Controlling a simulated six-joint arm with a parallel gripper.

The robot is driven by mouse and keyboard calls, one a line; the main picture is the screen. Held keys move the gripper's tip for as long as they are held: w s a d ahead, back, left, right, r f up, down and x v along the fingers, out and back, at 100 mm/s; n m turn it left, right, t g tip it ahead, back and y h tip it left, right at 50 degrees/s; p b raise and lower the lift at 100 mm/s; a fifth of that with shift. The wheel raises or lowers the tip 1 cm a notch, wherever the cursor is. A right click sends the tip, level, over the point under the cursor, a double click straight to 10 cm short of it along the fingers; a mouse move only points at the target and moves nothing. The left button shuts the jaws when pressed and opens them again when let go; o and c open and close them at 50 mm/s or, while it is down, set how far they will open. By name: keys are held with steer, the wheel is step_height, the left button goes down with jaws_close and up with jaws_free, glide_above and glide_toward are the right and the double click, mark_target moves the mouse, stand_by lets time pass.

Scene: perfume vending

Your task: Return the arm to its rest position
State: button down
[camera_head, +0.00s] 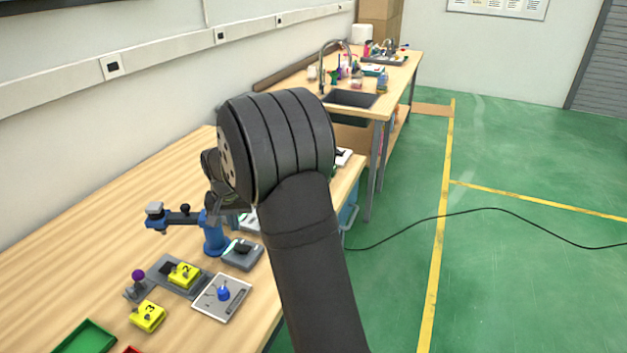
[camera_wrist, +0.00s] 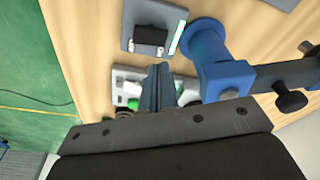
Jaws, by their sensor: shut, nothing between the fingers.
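My arm rises in the middle of the head view and bends over the wooden table (camera_head: 60,250). Its large dark joint hides most of the wrist and gripper there. In the wrist view my gripper (camera_wrist: 157,80) points over the table with its fingers together and nothing between them. The fingertips appear over a white device with green parts (camera_wrist: 128,88), partly hidden by them. Whether they touch it I cannot tell. A blue stand (camera_wrist: 222,76) is just right of the fingers; it also shows in the head view (camera_head: 214,238).
Near the stand are a grey box with a black top (camera_head: 241,254), yellow blocks marked 2 (camera_head: 184,275) and 3 (camera_head: 147,316), a purple knob (camera_head: 138,276), a plate with a blue knob (camera_head: 222,298) and a green tray (camera_head: 86,338). A sink (camera_head: 350,98) is behind; green floor lies right.

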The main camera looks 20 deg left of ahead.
mark_target(239, 245)
step_height(239, 245, down, 6)
steer(key=shift+f, duration=0.1)
stand_by(0.5)
steer(key=d+r+m, duration=0.2)
steer(key=r+m, duration=0.1)
steer(key=r, duration=0.4)
steer(key=d+r+m+g+y, duration=0.1)
steer(key=d+r+m, duration=0.2)
steer(key=r, duration=0.4)
steer(key=shift+r+g+y, duration=0.3)
steer(key=shift+r, duration=0.05)
stand_by(0.4)
